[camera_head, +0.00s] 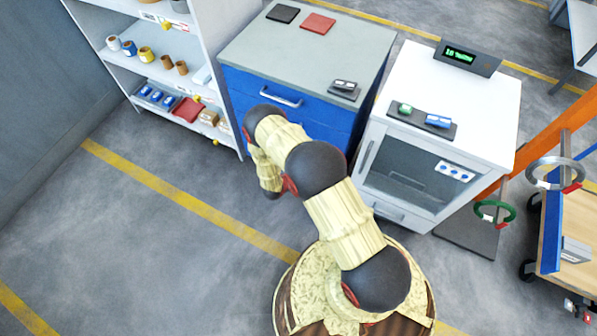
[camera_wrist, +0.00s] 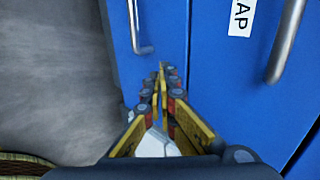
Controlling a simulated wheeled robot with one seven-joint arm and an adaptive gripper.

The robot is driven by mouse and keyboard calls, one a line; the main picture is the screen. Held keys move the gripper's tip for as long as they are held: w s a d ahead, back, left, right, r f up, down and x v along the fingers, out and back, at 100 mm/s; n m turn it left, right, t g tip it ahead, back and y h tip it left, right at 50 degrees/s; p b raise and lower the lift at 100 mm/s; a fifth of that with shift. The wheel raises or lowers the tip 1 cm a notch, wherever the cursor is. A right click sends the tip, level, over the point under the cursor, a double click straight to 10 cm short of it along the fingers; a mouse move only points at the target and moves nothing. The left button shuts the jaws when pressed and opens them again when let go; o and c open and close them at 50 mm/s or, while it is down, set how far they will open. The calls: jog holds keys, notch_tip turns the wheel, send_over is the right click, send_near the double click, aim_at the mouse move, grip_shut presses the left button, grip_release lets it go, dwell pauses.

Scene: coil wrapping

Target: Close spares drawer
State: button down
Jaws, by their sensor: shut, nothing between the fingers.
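The blue drawer cabinet (camera_head: 244,83) with a grey top stands ahead, left of the white oven-like unit. Its upper drawer front has a bar handle (camera_head: 281,97); my arm hides much of the lower fronts. In the wrist view, two blue fronts show: one with a metal handle (camera_wrist: 138,30), the other with a handle (camera_wrist: 286,42) and a white label ending in "AP" (camera_wrist: 241,16). I see no label reading spares, and cannot tell how far any drawer stands out. My gripper (camera_wrist: 161,68) is shut and empty, its tips close to the fronts; contact is unclear.
A white shelf rack (camera_head: 120,70) with spools and bins stands left. The white unit (camera_head: 410,150) stands right of the cabinet. A cart (camera_head: 570,210) and rings on stands are at far right. Open grey floor (camera_head: 130,240) lies left of my base.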

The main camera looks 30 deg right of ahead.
jog(key=p+v, duration=0.2)
jog(key=v, duration=0.6)
jog(key=shift+p, duration=0.4)
jog(key=shift+r, duration=0.1)
